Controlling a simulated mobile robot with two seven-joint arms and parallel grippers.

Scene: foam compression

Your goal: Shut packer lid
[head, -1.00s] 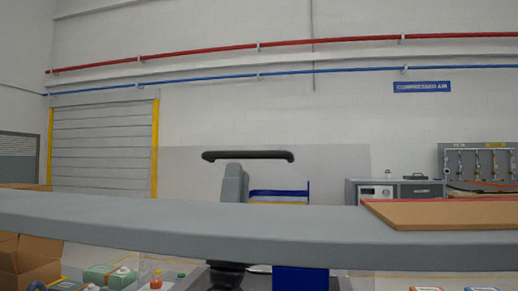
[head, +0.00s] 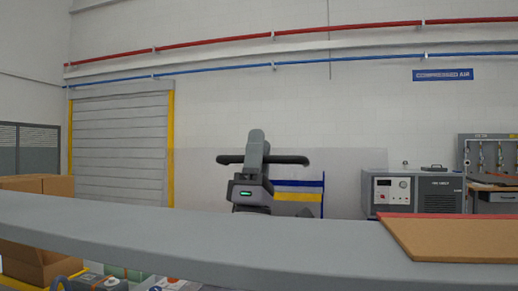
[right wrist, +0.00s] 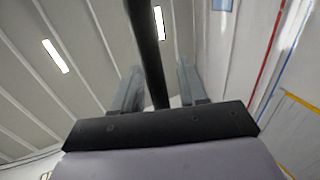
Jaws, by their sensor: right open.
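A black horizontal handle bar (head: 290,160) shows in the middle of the head view, in front of a faint see-through panel (head: 345,180) that looks like the raised packer lid. How bar and panel join is unclear. My right gripper (head: 257,142), grey with a green light on its body, reaches up at the bar's middle. In the right wrist view, its two grey fingers (right wrist: 158,82) stand apart with the black bar (right wrist: 148,45) running between them. The gripper is open; contact with the bar cannot be told. My left gripper is not in view.
A long grey beam (head: 150,234) crosses the front of the head view and hides what is below. A brown board (head: 460,240) with a red edge lies on its right. Cardboard boxes (head: 40,185) stand at the left. A grey machine (head: 415,192) stands farther back at the right.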

